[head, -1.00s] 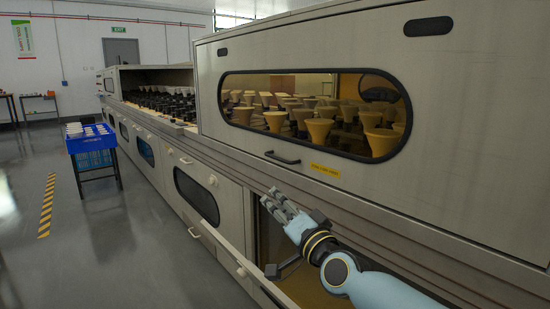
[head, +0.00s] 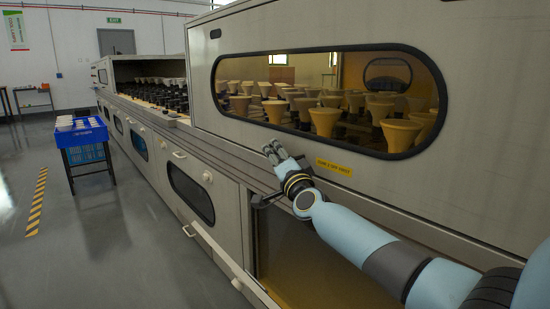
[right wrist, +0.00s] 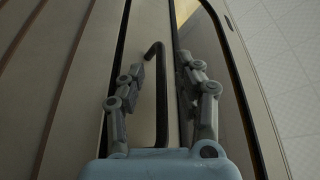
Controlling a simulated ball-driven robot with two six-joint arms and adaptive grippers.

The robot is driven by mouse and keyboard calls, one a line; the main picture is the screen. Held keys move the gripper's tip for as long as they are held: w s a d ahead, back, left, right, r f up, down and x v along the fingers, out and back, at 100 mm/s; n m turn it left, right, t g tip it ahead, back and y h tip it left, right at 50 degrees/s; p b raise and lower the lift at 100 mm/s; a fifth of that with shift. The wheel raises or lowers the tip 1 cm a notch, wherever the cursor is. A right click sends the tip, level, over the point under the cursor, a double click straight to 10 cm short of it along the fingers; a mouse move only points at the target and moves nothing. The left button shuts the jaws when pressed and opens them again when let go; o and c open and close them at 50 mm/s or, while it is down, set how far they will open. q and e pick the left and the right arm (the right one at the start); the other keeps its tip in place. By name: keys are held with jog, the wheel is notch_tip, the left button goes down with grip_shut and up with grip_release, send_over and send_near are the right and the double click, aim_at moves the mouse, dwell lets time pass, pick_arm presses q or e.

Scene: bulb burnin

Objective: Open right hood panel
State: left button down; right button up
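The right hood panel (head: 300,33) is a beige-grey front with a long dark-framed window, and it is closed. Its black bar handle (right wrist: 161,105) shows in the right wrist view between the two fingers of my right gripper (right wrist: 160,75), with gaps on both sides. In the head view my right gripper (head: 271,149) is at the panel's lower edge and hides the handle. Its fingers are open and hold nothing. My left gripper is not in view.
Behind the window stand several tan cone-shaped bulbs (head: 325,118). A yellow label (head: 334,167) is right of the gripper. Below, a lower compartment (head: 320,270) stands open. Further left are an open bay of bulbs (head: 160,90) and a blue crate (head: 82,135) on a stand.

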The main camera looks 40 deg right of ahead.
jog(key=shift+w+r, duration=0.1)
jog(key=shift+w, duration=0.2)
grip_shut()
